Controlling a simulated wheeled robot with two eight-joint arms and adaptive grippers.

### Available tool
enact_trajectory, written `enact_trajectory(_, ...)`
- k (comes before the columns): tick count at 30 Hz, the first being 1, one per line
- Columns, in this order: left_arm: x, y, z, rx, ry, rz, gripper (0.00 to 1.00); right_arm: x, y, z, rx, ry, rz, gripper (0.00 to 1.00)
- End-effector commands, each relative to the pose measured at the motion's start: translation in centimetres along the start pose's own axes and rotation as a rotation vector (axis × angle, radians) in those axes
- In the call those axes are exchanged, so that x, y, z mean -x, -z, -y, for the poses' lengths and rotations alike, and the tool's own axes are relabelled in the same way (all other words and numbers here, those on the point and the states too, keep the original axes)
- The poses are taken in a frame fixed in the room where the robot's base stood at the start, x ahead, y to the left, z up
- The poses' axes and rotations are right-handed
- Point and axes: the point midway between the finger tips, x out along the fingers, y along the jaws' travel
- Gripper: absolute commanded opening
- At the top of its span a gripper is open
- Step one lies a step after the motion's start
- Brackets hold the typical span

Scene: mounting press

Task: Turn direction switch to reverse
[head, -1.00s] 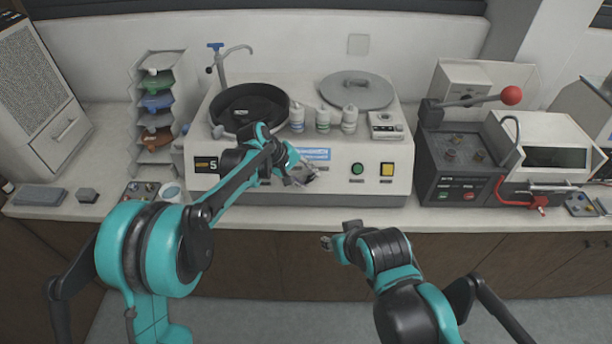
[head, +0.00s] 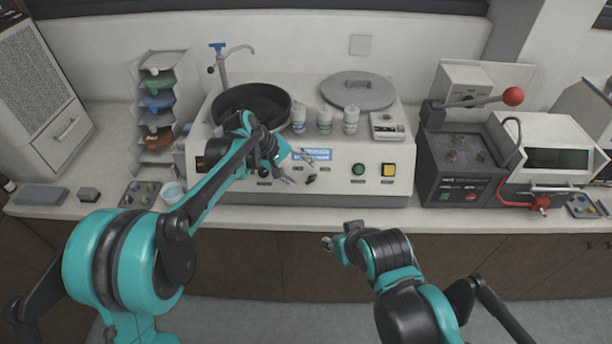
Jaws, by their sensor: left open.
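The grinder-polisher (head: 400,173) stands on the bench with a white front panel. A small black knob (head: 311,179) shows low on that panel, right of my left gripper; it may be the direction switch, but its label is too small to read. My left gripper (head: 297,167) is open and empty in front of the panel, its fingers spread just left of the knob. The gripper and wrist hide part of the panel's left half. My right gripper (head: 328,242) is in front of the bench, low and away from the panel; its jaw opening is unclear.
A green button (head: 358,169) and a yellow button (head: 388,169) sit right of the knob. Bottles (head: 324,120) and a grey lid (head: 357,91) are on top of the machine. A press with a red-ball lever (head: 513,96) stands to the right.

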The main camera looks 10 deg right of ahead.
Motion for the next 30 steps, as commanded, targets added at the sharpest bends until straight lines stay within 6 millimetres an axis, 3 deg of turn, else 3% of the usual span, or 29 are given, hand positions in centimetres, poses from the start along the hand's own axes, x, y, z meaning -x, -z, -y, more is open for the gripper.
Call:
enact_trajectory(3,2.8,0.0,0.1,0.002,0.001,0.0,0.59,0.0,0.0,0.0,0.0,0.0,0.0,0.4)
enact_trajectory(10,6.2,0.0,0.0,0.0,0.0,0.001,0.59,0.0,0.0,0.0,0.0,0.0,0.0,0.4)
enact_trajectory(30,7.3,-0.2,0.3,-0.004,0.004,-0.008,0.59,-0.1,0.0,0.0,0.0,0.0,0.0,0.4)
